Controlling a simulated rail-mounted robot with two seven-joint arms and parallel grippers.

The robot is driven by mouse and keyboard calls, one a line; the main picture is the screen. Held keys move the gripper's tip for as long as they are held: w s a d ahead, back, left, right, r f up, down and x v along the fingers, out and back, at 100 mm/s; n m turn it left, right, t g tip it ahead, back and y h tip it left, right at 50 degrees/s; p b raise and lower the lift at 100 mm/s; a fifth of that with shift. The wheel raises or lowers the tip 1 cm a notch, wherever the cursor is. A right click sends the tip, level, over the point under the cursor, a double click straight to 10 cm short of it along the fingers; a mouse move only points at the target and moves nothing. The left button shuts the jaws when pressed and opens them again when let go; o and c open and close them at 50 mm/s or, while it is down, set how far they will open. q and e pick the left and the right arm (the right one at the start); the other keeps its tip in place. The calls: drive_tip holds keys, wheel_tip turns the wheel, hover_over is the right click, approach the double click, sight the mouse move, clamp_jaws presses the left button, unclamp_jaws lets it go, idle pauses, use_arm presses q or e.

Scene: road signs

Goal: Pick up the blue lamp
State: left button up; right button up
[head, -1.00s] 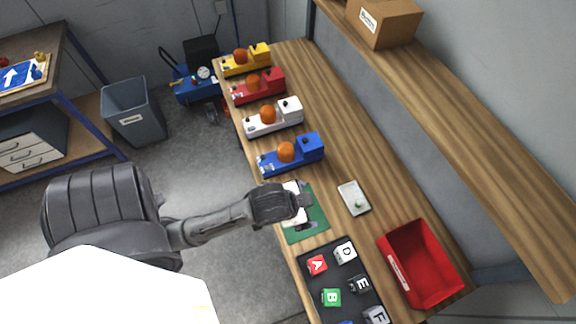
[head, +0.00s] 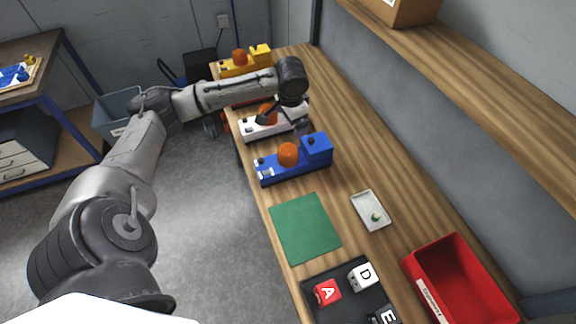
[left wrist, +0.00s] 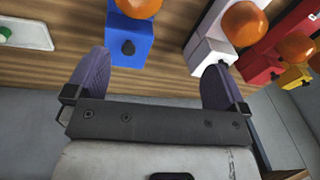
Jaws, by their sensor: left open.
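The blue lamp (head: 318,150), a blue block with an orange dome, stands on the wooden bench in the head view. It also shows at the top of the left wrist view (left wrist: 128,42), with its orange dome partly cut off. My left gripper (head: 284,121) is over the white lamp, just behind the blue lamp. In the left wrist view my left gripper (left wrist: 158,64) has its two purple fingers spread wide with nothing between them. The blue lamp's end lies beyond the gap between the fingers. My right gripper is not in view.
The white lamp (head: 252,131) is beside the blue one; the red lamp is mostly hidden by my arm. A yellow lamp (head: 262,54) stands at the far end. A green mat (head: 305,228), white dish (head: 371,208) and red bin (head: 455,275) are nearer. A shelf (head: 480,90) overhangs the right.

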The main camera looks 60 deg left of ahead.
sight(290, 146)
use_arm(q)
drive_tip(key=shift+s+d+f+n+g+h, duration=0.25)
drive_tip(key=shift+s+d+n+g+h, duration=0.4)
drive_tip(key=shift+n, duration=0.55)
drive_tip(key=shift+d+f, duration=0.15)
drive_tip(key=shift+f, duration=0.15)
wheel_tip(290, 146, down, 8)
drive_tip(key=shift+f+b, duration=0.25)
drive_tip(key=shift+b, duration=0.25)
drive_tip(key=shift+f, duration=2.3)
drive_tip(key=shift+w, duration=0.1)
drive_tip(key=shift+c, duration=0.4)
drive_tip(key=c, duration=1.2)
drive_tip(key=shift+r, duration=0.1)
clamp_jaws()
